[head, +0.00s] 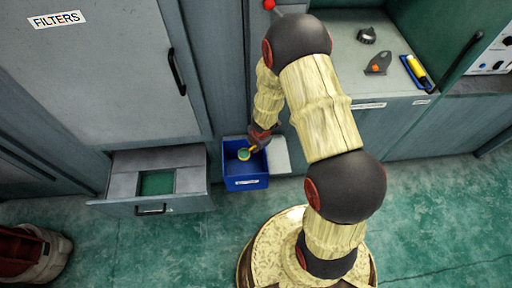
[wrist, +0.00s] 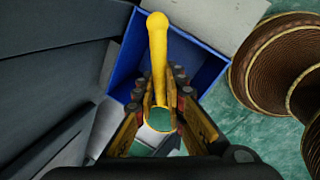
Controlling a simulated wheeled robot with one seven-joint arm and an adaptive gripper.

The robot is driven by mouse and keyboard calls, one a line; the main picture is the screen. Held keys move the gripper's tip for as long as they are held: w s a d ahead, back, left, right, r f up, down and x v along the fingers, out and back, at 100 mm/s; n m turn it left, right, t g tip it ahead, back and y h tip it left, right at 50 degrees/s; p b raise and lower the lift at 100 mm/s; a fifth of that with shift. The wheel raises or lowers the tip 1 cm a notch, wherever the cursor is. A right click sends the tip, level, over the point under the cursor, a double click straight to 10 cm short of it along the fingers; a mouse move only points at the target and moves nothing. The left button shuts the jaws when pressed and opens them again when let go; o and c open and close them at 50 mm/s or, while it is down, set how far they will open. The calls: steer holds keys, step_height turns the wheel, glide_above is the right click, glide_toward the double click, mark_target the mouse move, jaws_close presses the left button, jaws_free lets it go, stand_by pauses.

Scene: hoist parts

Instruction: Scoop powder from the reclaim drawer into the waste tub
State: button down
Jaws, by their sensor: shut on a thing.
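The reclaim drawer (head: 125,183) stands pulled out under the cabinet door at the left, with a green patch (head: 157,182) in its opening; I cannot tell if that is powder. The blue waste tub (head: 247,183) stands to its right, with a white label on its front. It also shows in the wrist view (wrist: 204,73). My gripper (head: 262,143) is over the tub's back right corner, shut on a yellow scoop (head: 252,149). In the wrist view my gripper (wrist: 160,92) clasps the scoop's yellow handle (wrist: 157,45).
A grey block or step (head: 279,155) is right beside the tub. A counter (head: 350,75) at the upper right bears a dark round part, a grey part with an orange dot, and a yellow tool in a blue tray. A red-and-beige object (head: 35,252) lies at the lower left.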

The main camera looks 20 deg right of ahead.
mark_target(245, 154)
steer(key=shift+a+h+b, duration=0.15)
steer(key=shift+h+b, duration=0.15)
steer(key=shift+b, duration=0.3)
steer(key=shift+a+r+h+b, duration=0.15)
steer(key=shift+h+b, duration=0.25)
steer(key=shift+b, duration=0.5)
steer(key=shift+s+a+r+t+h+b, duration=0.15)
steer(key=shift+a+t+h+b, duration=0.2)
steer(key=shift+h+b, duration=0.5)
steer(key=h+b, duration=0.1)
steer(key=a+r+t+h, duration=0.1)
steer(key=h, duration=0.1)
steer(key=shift+n+b, duration=0.35)
steer(key=shift+n, duration=0.05)
steer(key=h+b, duration=0.1)
steer(key=a+h+b, duration=0.1)
steer(key=h+b, duration=0.1)
steer(key=a+t+h+b, duration=0.1)
steer(key=b, duration=0.1)
steer(key=shift+s+a+f+n+h, duration=0.1)
steer(key=shift+s+f+n+h, duration=0.1)
steer(key=shift+s+n+h, duration=0.15)
steer(key=shift+a+r+n+t+h+b, duration=0.2)
steer(key=shift+a+t+h+b, duration=0.3)
steer(key=shift+h+b, duration=0.4)
